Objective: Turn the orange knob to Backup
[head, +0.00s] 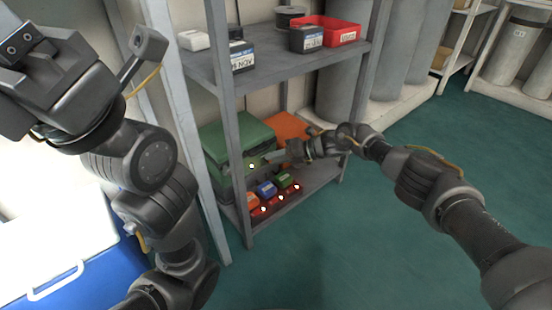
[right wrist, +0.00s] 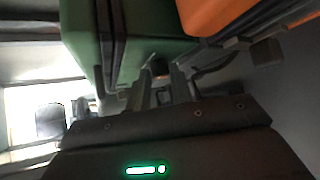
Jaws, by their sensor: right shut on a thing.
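My right gripper (head: 270,159) reaches into the shelf's lower level, at the front of a green case (head: 236,135). The case also fills the upper middle of the right wrist view (right wrist: 145,25). There the right fingers (right wrist: 162,85) are close around a small dark round part (right wrist: 159,68) at the case. I cannot make out an orange knob, its pointer or a Backup mark; the gripper covers part of the case front. My left gripper (head: 22,55) is raised at the upper left, away from the shelf; its jaw opening is unclear.
A shelf post (head: 232,150) stands left. Upper shelf holds a red bin (head: 340,34). Floor at right is clear.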

